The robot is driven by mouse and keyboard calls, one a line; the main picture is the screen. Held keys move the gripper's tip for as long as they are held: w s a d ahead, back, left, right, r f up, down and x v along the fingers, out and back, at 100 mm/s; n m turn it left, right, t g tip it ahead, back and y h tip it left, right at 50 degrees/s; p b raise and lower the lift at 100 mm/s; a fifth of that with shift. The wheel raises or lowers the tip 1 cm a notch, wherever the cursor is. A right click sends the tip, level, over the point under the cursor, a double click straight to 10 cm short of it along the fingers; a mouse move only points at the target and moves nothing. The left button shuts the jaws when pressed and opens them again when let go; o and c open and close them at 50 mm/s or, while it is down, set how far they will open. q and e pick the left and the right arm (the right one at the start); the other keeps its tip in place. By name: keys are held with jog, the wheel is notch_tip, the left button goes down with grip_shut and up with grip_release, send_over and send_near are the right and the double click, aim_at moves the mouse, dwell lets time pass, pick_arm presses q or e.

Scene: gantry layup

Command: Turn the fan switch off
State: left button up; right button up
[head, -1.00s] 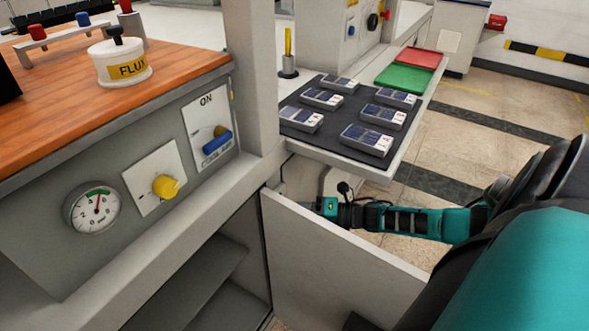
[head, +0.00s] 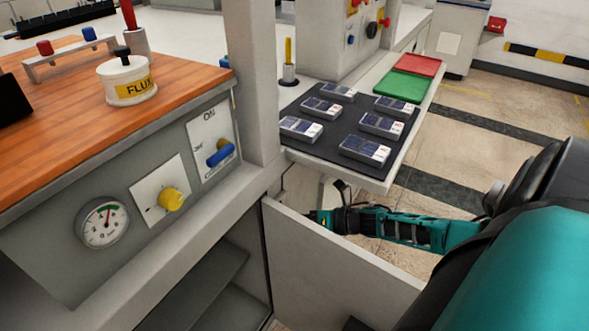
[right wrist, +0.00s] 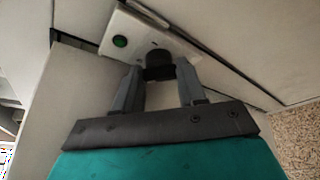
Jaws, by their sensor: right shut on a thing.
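In the right wrist view a black rotary knob (right wrist: 158,57) sits on a white plate (right wrist: 118,28) with a lit green lamp (right wrist: 120,41). I take this knob for the fan switch, but no label can be read. My right gripper (right wrist: 160,72) is shut on the knob, one finger on each side. In the head view my right arm reaches in beside the open door (head: 340,265), under the tray shelf; the knob is hidden there. My left gripper is not in view.
The bench front carries a gauge (head: 103,223), a yellow knob (head: 171,199) and a blue switch (head: 221,154) marked ON. A dark mat (head: 327,146) with several small packs lies on the shelf above my arm. The floor at right is clear.

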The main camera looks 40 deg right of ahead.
jog(key=o, duration=0.8)
jog(key=p+v, duration=0.1)
jog(key=v, duration=1.2)
